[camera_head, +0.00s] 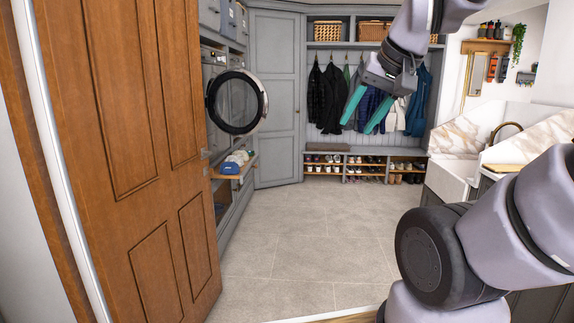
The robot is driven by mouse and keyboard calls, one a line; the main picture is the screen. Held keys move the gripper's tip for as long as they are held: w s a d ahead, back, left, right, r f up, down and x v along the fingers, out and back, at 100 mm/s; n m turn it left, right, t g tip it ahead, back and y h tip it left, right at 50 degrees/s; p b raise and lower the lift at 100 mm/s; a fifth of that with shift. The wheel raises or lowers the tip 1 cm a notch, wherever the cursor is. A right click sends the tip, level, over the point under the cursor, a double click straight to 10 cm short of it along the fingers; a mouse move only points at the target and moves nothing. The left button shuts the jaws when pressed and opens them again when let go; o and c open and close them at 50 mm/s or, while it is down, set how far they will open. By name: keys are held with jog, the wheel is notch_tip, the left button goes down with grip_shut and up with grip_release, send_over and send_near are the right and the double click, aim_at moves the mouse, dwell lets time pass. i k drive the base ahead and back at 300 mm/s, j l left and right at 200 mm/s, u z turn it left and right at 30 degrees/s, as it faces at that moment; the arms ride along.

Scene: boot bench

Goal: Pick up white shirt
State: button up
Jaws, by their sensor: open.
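My gripper (357,127) is in the upper right of the head view, pointing down and left. Its two teal fingers are apart with nothing between them. A whitish garment (399,114) hangs among the coats on the back wall, beyond and to the right of the fingers; I cannot tell whether it is a shirt. Pale cloth-like items (238,157) lie on a wooden pull-out shelf at the left, next to a blue item (230,168); they are too small to tell apart. No other white shirt can be made out.
A wooden door (130,150) stands open at the left. A washer with a round open door (237,102) is behind it. A shoe bench (365,152) is below the coats. A marble-backed sink (452,180) is at the right. The tiled floor (300,235) is clear.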

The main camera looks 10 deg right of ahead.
aim_at(238, 159)
jog(key=i+z, duration=0.4)
jog(key=i, duration=0.8)
jog(key=i+l, duration=0.1)
jog(key=i, duration=2.05)
jog(key=i+u, duration=0.15)
jog(key=i, duration=0.35)
jog(key=i+l+u, duration=0.15)
jog(key=i, duration=0.35)
jog(key=i+l+u, duration=0.15)
jog(key=i, duration=0.35)
jog(key=l+u, duration=0.1)
jog(key=u, duration=1.35)
